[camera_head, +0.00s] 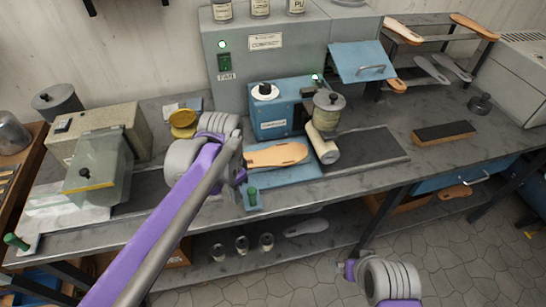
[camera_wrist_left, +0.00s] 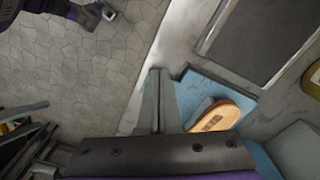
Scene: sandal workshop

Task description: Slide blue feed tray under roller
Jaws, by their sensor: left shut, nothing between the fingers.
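The blue feed tray (camera_head: 300,174) lies flat on the bench in front of the roller machine (camera_head: 283,108), with a tan sole (camera_head: 277,155) on it. The pale roller (camera_head: 322,144) is just beyond the sole's right end. My left gripper (camera_head: 241,178) is at the tray's left end, partly hidden by my arm. In the left wrist view its fingers (camera_wrist_left: 158,75) are shut and empty, beside the tray (camera_wrist_left: 195,88) and the sole (camera_wrist_left: 222,116). My right gripper (camera_head: 346,269) is low, in front of the bench; its fingers are unclear.
A dark mat (camera_head: 368,146) lies right of the roller. A brush (camera_head: 443,132) lies farther right. Shoe lasts (camera_head: 305,228) sit on the lower shelf. The right of the bench has free room.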

